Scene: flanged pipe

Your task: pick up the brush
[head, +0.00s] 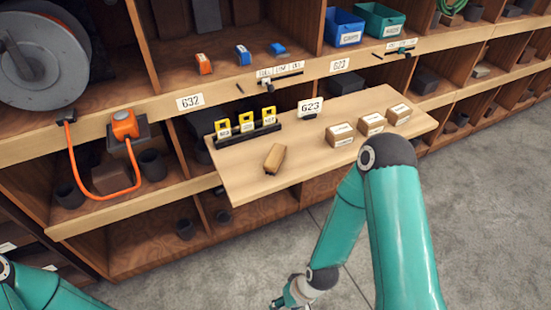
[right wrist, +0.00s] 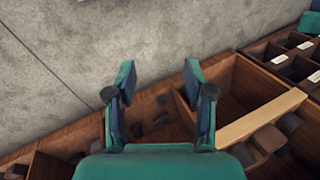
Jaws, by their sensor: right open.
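A small brown block-like item with a darker side, which looks like the brush (head: 274,158), lies on the pull-out wooden board (head: 240,187) near its left front. My right arm reaches down in front of the board. My right gripper (right wrist: 162,100) is open and empty in the right wrist view, with shelf compartments and grey floor beyond it. In the head view it is at the bottom edge, partly cut off, below and apart from the board. Only part of my left arm shows at the lower left; its gripper is out of view. The brush is not clearly visible in the right wrist view.
Small cardboard boxes (head: 372,124) stand on the board's right side. A black rack with yellow-topped items (head: 246,123) and a G23 sign (head: 311,107) stand at its back. An orange hose (head: 108,197) hangs at left. The grey floor at right is clear.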

